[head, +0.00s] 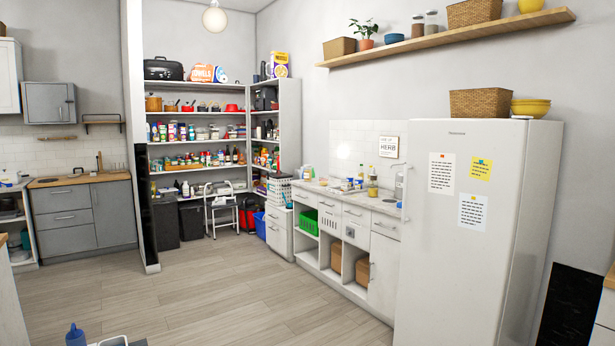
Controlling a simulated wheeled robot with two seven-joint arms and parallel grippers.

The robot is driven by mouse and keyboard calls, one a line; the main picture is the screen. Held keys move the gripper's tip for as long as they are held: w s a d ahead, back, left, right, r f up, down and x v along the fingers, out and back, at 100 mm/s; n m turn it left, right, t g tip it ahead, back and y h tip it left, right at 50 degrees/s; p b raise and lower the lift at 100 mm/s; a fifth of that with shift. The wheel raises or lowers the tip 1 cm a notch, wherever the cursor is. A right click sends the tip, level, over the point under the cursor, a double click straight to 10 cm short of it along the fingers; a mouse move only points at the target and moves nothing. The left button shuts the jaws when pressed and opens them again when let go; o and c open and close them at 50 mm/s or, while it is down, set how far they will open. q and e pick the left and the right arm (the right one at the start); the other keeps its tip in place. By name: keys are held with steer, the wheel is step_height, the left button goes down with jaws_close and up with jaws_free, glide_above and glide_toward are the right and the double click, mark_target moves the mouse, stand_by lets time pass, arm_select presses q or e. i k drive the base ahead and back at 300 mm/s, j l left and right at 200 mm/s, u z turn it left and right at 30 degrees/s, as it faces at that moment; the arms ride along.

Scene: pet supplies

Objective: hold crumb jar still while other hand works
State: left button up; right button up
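I cannot make out a crumb jar for certain in the head view. Two small jars, a brown-topped one (417,27) and a clear one (431,25), stand on the high wall shelf at the upper right, but I cannot tell whether either is the crumb jar. Neither of my grippers shows in this view, so nothing is seen in their hold.
A white fridge (480,235) stands at the right. A counter (345,193) with bottles and drawers runs beside it. Shelves (195,83) full of goods fill the back corner. A blue object (75,337) is cut off at the bottom edge. The wooden floor (220,290) is mostly clear.

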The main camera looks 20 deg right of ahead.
mark_target(308, 172)
steer(key=i+z, duration=0.4)
steer(key=i, duration=4.25)
steer(key=i+j+z, duration=0.1)
steer(key=i, duration=1.1)
steer(key=i+j, duration=0.15)
steer(key=i, duration=1.05)
